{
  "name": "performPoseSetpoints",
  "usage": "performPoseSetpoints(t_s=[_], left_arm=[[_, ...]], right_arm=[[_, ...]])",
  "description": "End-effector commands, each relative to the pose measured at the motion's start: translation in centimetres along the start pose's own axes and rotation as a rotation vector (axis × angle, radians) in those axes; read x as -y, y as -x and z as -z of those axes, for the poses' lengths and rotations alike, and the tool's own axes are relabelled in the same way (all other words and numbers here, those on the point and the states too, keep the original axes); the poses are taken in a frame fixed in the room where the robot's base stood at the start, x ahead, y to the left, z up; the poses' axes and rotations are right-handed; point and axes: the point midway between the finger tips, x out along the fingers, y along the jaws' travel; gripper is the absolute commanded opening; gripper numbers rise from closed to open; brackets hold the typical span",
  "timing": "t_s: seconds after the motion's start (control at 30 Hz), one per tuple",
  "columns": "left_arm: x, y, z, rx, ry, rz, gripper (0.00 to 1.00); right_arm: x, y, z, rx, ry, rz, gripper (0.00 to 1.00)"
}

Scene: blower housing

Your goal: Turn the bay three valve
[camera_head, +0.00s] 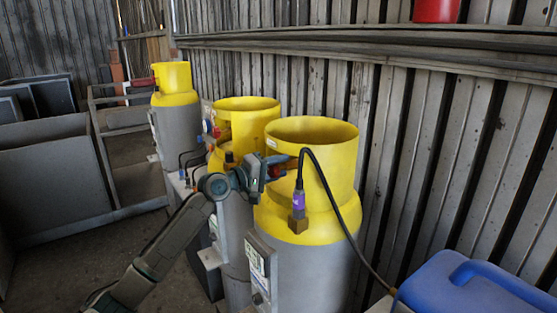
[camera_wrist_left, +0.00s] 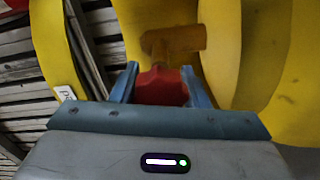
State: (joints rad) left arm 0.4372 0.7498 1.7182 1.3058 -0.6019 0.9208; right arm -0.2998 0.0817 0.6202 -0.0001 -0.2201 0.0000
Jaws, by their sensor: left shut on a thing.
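A red valve handle (camera_wrist_left: 160,88) sits between the two blue-grey fingers of my left gripper (camera_wrist_left: 160,76) in the left wrist view. A brown-orange valve fitting (camera_wrist_left: 173,40) is just beyond it, against a yellow housing. In the head view, my left gripper (camera_head: 274,168) reaches in beside the yellow top of the nearest tank (camera_head: 310,143), and a bit of red shows at its fingers. The gripper is shut on the red handle. No bay number is readable. My right gripper is not in view.
A middle tank (camera_head: 247,106) and a far tank (camera_head: 176,78) stand in a row by the corrugated wall. A black hose with a purple connector (camera_head: 298,204) hangs on the nearest tank, close to my gripper. A blue canister (camera_head: 470,288) is at lower right.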

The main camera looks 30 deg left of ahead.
Motion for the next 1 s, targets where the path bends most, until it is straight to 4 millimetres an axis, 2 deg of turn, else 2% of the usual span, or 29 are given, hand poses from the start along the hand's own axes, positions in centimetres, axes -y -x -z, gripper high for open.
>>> performPoseSetpoints(t_s=[0.03,0.4,0.7,1.0], left_arm=[[-0.4,0.0,0.1,0.000,0.047,0.002,0.19],[-0.2,0.0,0.1,0.000,0.391,0.001,0.19],[0.1,0.0,0.0,0.000,0.605,0.001,0.19],[0.3,0.0,-0.1,-0.001,0.715,0.000,0.19]], right_arm=[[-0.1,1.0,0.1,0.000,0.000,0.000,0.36],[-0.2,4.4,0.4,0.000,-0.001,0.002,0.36],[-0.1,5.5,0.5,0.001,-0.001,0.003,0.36],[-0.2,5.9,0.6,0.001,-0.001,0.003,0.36]])
